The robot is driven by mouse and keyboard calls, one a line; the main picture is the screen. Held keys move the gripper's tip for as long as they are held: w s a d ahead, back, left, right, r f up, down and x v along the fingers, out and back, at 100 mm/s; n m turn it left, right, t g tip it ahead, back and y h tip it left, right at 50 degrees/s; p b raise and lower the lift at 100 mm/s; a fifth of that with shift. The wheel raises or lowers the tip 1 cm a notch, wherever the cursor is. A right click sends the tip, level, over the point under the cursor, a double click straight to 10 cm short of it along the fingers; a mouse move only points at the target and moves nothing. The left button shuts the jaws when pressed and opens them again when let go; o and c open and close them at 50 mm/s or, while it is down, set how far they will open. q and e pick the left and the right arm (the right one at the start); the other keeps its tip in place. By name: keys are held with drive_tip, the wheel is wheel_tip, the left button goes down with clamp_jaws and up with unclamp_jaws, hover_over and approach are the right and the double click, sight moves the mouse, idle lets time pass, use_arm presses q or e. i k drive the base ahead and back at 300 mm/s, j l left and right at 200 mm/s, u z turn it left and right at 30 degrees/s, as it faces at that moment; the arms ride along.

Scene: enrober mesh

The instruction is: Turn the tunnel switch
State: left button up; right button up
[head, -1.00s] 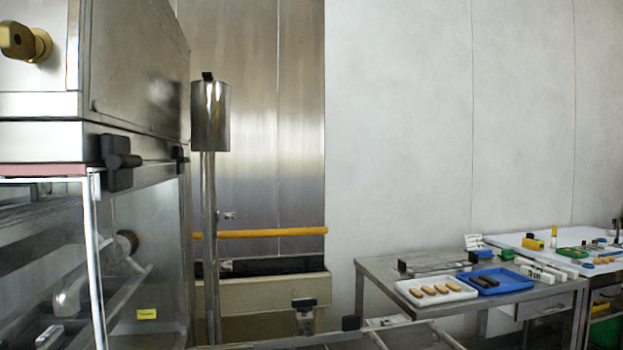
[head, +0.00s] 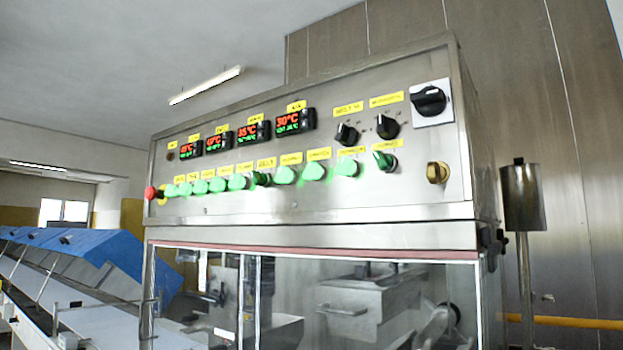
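The control panel (head: 310,150) of the steel machine faces me in the head view. A row of switches under yellow labels runs across it. Several glow green, such as the one at the row's middle (head: 285,175). Two look darker: one right of the left group (head: 262,179) and one at the right end (head: 385,161), whose handle sits tilted. The label lettering is too small to read surely, so I cannot tell which is the tunnel switch. Neither of my grippers is in view.
Above the row are red-green temperature displays (head: 247,133), two black knobs (head: 387,127) and a large black rotary switch (head: 429,101). A red button (head: 150,193) protrudes at the left. Clear panes (head: 350,300) lie below. A blue-covered conveyor (head: 120,260) stands left, a steel post (head: 523,200) right.

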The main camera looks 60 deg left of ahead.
sight(384, 162)
drive_tip(key=k+u, duration=0.15)
drive_tip(key=u, duration=1.85)
